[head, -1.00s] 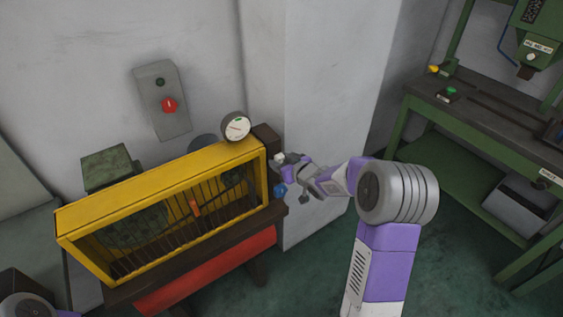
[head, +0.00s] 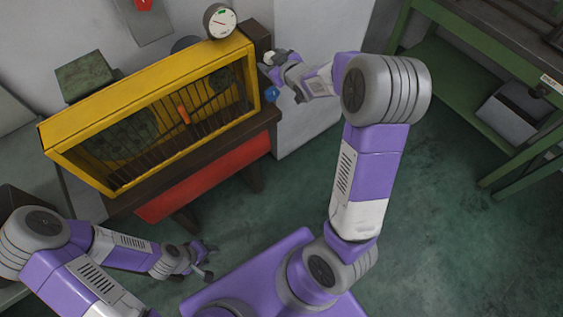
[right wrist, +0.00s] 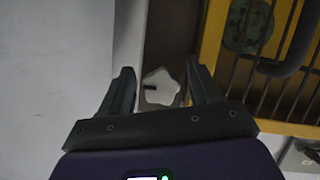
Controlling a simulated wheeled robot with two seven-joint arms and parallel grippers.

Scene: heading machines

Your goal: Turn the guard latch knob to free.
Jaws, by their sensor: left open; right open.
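The guard latch knob (right wrist: 163,90) is a pale, lobed knob with a dark mark, on a brown post beside the yellow guard. In the head view the knob (head: 268,57) is small and partly covered by my right gripper (head: 277,72). In the right wrist view my right gripper (right wrist: 161,70) is open, with one finger on each side of the knob. I cannot tell whether either finger touches it. My left gripper (head: 208,262) is open and empty, low in front of the machine, well away from the knob.
The yellow barred guard (head: 95,115) stands left of the knob. A round gauge (head: 220,21) is above the guard. A wall pillar (head: 320,120) stands close on the right. A green bench (head: 455,85) is further right.

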